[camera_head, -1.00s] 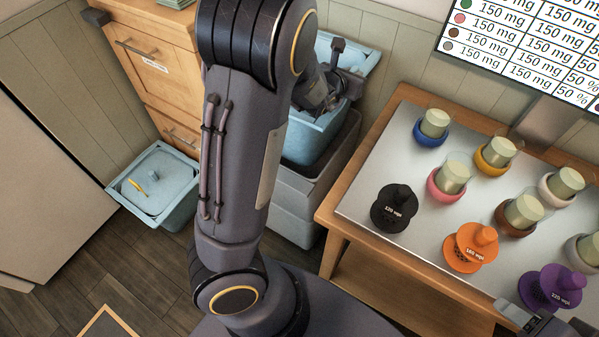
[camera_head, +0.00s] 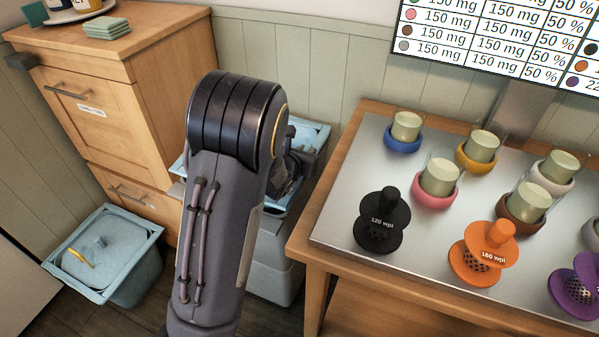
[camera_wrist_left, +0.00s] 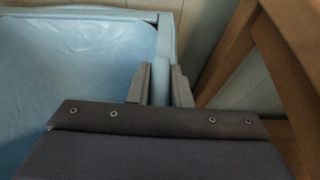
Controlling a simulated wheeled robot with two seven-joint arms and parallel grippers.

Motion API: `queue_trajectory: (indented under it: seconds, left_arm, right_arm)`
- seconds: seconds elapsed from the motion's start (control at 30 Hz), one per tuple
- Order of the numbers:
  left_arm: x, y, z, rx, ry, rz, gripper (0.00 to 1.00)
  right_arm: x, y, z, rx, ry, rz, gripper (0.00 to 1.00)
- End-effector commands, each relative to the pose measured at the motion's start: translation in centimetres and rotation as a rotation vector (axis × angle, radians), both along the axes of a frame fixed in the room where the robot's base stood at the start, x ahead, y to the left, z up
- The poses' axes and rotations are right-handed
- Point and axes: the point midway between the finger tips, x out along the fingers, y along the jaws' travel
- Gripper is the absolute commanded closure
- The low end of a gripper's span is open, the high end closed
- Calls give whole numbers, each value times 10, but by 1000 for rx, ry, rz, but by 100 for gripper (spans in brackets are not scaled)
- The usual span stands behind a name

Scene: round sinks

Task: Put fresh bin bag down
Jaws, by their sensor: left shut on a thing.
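The fresh bin bag (camera_head: 310,133) is a light blue square liner with a raised rim. It sits at the top of a grey bin (camera_head: 275,272) between the wooden cabinet and the table. My left gripper (camera_head: 292,165) is at the bag and partly hidden behind my forearm. In the left wrist view, its fingers (camera_wrist_left: 160,88) are shut on the bag's rim, with the bag's smooth inside (camera_wrist_left: 75,65) to the left. My arm hides much of the bag and bin, so I cannot tell whether the bag is fully seated. My right gripper is out of view.
A wooden table (camera_head: 308,235) with black, orange and purple pieces and several green-filled jars stands close right of the bin. A wooden cabinet (camera_head: 110,110) is to the left.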

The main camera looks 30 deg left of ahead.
Motion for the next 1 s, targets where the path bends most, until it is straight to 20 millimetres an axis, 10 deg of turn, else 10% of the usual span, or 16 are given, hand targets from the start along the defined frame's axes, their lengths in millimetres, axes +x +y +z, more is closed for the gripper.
queue_trajectory:
  seconds: [0.7,0.73,0.8,1.0]
  left_arm:
    - [0,0,-44,1,-2,-1,100]
    - [0,0,-42,0,-1,-1,78]
    - [0,0,-42,0,-1,-1,69]
    - [0,0,-42,0,-1,-1,60]
  right_arm:
    - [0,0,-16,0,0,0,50]
    - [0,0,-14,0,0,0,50]
    - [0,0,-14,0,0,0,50]
    - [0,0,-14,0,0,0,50]
